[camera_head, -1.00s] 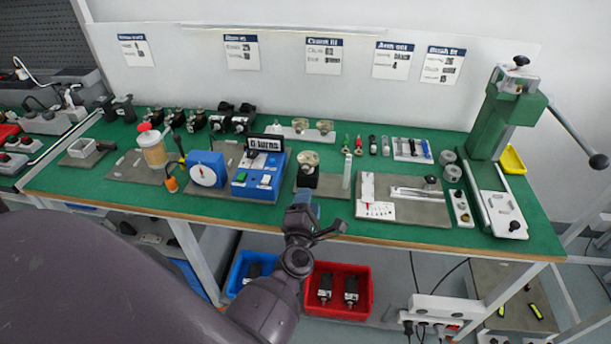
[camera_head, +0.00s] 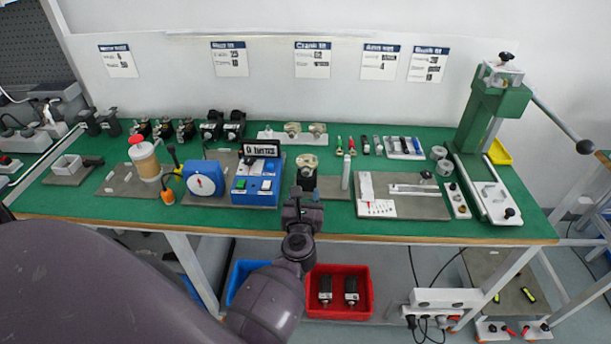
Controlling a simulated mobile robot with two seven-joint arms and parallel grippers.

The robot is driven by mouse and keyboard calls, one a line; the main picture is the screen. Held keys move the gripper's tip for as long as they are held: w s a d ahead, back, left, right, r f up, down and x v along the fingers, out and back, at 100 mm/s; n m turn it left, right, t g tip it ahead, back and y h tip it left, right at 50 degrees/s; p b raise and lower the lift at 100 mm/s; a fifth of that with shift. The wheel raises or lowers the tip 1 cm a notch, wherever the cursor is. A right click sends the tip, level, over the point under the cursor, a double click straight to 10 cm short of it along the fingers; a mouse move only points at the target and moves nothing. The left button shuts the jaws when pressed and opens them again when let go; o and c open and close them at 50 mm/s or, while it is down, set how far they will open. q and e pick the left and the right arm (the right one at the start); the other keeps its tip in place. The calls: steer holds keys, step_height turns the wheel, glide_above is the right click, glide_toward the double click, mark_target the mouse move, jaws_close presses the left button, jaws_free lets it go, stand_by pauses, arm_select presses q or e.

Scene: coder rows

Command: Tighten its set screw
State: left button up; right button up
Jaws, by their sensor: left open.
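A small black block with a round pale brass-coloured part on top (camera_head: 307,165) stands on a grey plate at the middle of the green bench. Whether it has a set screw is too small to tell. Several small screwdriver-like tools with green, red and black ends (camera_head: 352,146) stand behind it to the right. My left gripper (camera_head: 302,196) is open at the bench's front edge, just in front of the black block, and appears empty. It hides part of the plate. My right gripper is not in view.
A blue box with a display (camera_head: 257,185) and a blue dial gauge (camera_head: 205,178) stand left of the gripper. A grey plate with a scale (camera_head: 425,207) and a green press (camera_head: 490,115) stand right. A red bin (camera_head: 338,310) is below the bench. Bench space between fixtures is narrow.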

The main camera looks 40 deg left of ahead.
mark_target(306, 173)
arm_select(q)
steer(key=x, duration=0.7)
steer(key=shift+w+a, duration=0.2)
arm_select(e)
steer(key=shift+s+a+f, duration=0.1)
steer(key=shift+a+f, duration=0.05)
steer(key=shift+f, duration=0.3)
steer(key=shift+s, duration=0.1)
arm_select(q)
steer(key=shift+c, duration=0.5)
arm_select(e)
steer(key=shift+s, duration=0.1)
